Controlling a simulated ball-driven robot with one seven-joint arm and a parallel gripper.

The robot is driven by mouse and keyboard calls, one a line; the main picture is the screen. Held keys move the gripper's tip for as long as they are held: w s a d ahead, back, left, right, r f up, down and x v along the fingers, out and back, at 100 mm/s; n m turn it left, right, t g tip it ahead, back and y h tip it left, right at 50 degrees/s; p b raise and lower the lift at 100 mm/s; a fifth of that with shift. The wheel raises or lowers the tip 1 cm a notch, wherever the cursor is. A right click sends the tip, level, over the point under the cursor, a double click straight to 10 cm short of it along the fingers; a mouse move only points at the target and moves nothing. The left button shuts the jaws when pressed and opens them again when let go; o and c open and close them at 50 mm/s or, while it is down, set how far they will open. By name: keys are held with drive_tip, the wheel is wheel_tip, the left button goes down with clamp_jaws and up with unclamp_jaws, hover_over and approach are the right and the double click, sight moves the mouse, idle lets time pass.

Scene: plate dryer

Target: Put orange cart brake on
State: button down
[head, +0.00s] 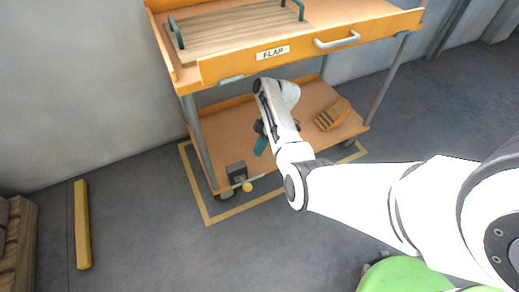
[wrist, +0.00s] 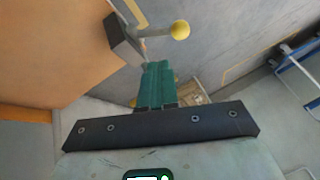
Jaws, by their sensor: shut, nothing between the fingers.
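The orange cart (head: 225,70) stands against the wall in the head view. Its brake is a lever with a yellow ball knob (head: 247,187), on a dark grey block (head: 236,171) at the lower shelf's front left corner. In the wrist view the yellow knob (wrist: 181,30) and the grey block (wrist: 125,42) show beyond the fingertips. My gripper (head: 260,148) is over the lower shelf's front part, up and right of the knob in the picture. Its teal fingers (wrist: 156,68) are together and empty. They look apart from the knob.
The cart's upper deck, with a white handle (head: 337,40) and a "FLAP" label (head: 273,53), overhangs the lower shelf. An orange slotted block (head: 333,114) lies on that shelf. A yellow bar (head: 82,225) lies on the floor at left. Floor in front of the cart is clear.

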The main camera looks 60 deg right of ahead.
drive_tip(key=b, duration=0.2)
approach(244, 183)
wheel_tip(244, 183, down, 2)
drive_tip(key=shift+s+a+f, duration=0.1)
drive_tip(key=shift+a+f, duration=0.4)
drive_tip(key=shift+a, duration=0.15)
drive_tip(key=shift+s+a+f, duration=0.15)
drive_tip(key=shift+a+f, duration=0.4)
drive_tip(key=shift+a, duration=0.15)
drive_tip(key=shift+s+a, duration=0.1)
drive_tip(key=s+a+f+n+t+h+b, duration=0.2)
drive_tip(key=s+a+f+t+h+b, duration=0.1)
drive_tip(key=f+t, duration=0.4)
drive_tip(key=shift+s+f+h+b, duration=0.4)
drive_tip(key=shift+s+f+h, duration=0.1)
drive_tip(key=shift+s+h, duration=0.15)
drive_tip(key=shift+s+f, duration=0.1)
drive_tip(key=shift+f, duration=0.05)
